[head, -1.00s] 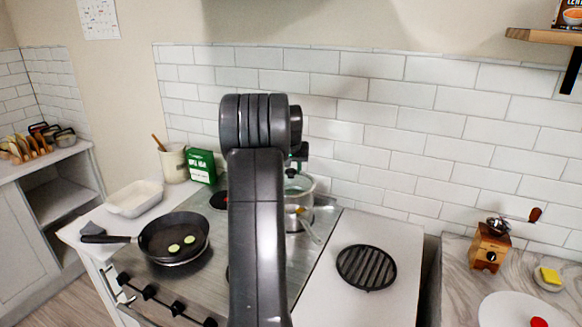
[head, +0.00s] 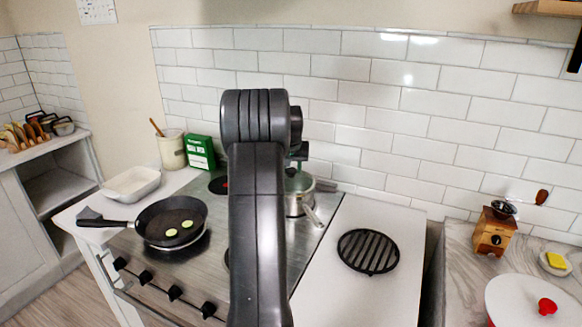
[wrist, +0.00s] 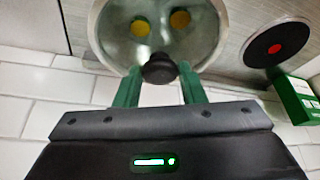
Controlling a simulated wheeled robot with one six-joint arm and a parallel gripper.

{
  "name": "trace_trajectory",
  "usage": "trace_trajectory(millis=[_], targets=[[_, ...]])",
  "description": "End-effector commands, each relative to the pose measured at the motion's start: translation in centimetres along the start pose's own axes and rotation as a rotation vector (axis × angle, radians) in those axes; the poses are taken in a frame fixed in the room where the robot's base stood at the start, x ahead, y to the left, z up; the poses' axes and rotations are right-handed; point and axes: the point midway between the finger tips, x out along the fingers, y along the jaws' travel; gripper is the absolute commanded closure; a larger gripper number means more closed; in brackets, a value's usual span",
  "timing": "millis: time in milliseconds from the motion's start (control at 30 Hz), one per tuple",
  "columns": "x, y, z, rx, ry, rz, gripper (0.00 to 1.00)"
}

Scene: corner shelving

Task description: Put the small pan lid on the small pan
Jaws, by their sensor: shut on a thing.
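The small pan (head: 297,204) is a silver saucepan at the back right of the hob in the head view, its left part hidden by my arm. The small pan lid (wrist: 125,52) is clear glass with a black knob (wrist: 160,68). In the wrist view my gripper (wrist: 158,80) has its green fingers shut on that knob.
A black grill trivet (head: 368,251) lies on the counter right of the hob. A bare hotplate (wrist: 276,44) is near the gripper.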

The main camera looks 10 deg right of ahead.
Motion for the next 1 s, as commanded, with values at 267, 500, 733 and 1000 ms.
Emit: trace_trajectory(millis=[267, 500, 733, 1000], targets=[[-0.10, 0.00, -0.07, 0.000, 0.002, 0.000, 1.00], [-0.10, 0.00, 0.01, 0.000, 0.002, 0.000, 1.00], [-0.06, 0.00, 0.07, 0.000, 0.002, 0.000, 1.00], [-0.02, 0.00, 0.10, 0.000, 0.001, 0.000, 0.38]])
